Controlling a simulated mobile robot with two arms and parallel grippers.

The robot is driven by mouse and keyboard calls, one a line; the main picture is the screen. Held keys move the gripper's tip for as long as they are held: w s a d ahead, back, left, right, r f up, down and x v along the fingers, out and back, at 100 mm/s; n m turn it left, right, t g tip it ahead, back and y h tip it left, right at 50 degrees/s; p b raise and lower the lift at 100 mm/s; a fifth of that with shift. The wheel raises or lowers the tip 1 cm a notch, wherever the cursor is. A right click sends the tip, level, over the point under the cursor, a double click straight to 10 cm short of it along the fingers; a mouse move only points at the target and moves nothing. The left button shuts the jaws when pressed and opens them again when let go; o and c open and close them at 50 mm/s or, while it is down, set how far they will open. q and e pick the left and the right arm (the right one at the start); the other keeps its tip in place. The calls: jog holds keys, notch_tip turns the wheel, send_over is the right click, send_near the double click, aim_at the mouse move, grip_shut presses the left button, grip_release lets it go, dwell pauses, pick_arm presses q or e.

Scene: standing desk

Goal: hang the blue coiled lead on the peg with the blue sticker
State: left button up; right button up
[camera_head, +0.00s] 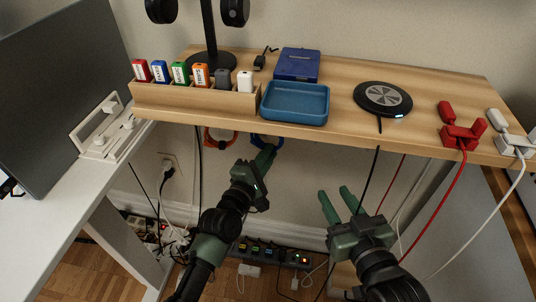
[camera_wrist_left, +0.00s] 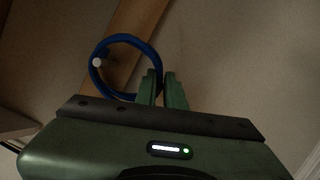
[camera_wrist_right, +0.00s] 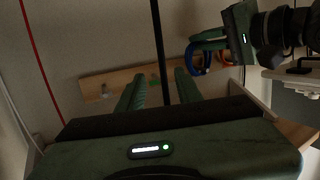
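The blue coiled lead (camera_wrist_left: 125,39) is a ring under the front edge of the desk; only a small part shows in the head view (camera_head: 266,140). A white peg tip (camera_wrist_left: 97,62) shows inside the ring, at its left side. My left gripper (camera_wrist_left: 162,76) has its fingers close together at the ring's right side and looks shut on it; in the head view (camera_head: 268,154) it reaches up under the desk. My right gripper (camera_head: 337,196) is open and empty below the desk. No blue sticker can be made out.
An orange coiled lead (camera_head: 220,140) hangs left of the blue one. A wooden rail (camera_wrist_right: 150,78) runs under the desk. Black (camera_head: 369,178) and red (camera_head: 390,185) cables hang near my right gripper. A blue tray (camera_head: 296,103) sits on the desk above.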

pick_arm(q)
jog(key=o, duration=0.5)
